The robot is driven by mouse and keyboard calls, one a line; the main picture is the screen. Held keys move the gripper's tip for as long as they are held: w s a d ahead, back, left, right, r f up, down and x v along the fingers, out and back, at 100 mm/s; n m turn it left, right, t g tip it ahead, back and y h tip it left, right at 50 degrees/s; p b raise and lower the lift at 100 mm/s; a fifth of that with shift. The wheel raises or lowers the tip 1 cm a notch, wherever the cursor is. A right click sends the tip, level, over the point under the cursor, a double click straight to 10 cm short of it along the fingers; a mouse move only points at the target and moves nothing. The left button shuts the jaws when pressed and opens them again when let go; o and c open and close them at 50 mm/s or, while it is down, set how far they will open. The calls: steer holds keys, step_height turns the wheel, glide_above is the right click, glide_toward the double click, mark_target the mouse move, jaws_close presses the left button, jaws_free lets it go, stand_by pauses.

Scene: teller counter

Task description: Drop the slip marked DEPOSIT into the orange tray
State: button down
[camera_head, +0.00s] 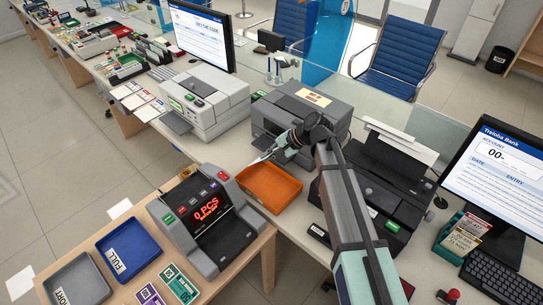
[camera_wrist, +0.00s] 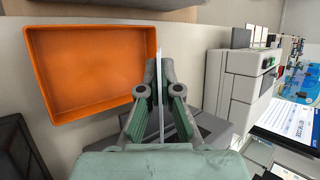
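The orange tray (camera_head: 268,190) lies on the counter between the cash counting machine and the black printer, and looks empty. It also fills the upper left of the wrist view (camera_wrist: 90,70). My gripper (camera_head: 276,150) is above the tray's back edge. In the wrist view my gripper (camera_wrist: 159,88) is shut on a thin white slip (camera_wrist: 159,60), seen edge-on between the fingers. The slip's marking cannot be read. In the wrist view the slip is just right of the tray, apart from its floor.
A cash counting machine (camera_head: 209,215) stands left of the tray, a black printer (camera_head: 378,185) right, and a grey machine (camera_head: 298,118) behind. Blue (camera_head: 128,250) and grey (camera_head: 77,283) trays lie at front left. Several slips (camera_head: 138,102) lie farther back on the counter.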

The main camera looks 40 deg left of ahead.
step_height(320, 180, down, 9)
steer(key=b, duration=0.4)
steer(key=shift+f+b, duration=0.2)
steer(key=shift+b, duration=0.1)
stand_by(0.5)
steer(key=c, duration=1.2)
jaws_free()
steer(key=shift+c, duration=0.2)
steer(key=shift+r, duration=0.1)
step_height(320, 180, up, 7)
steer(key=p, duration=0.3)
steer(key=shift+p, duration=0.3)
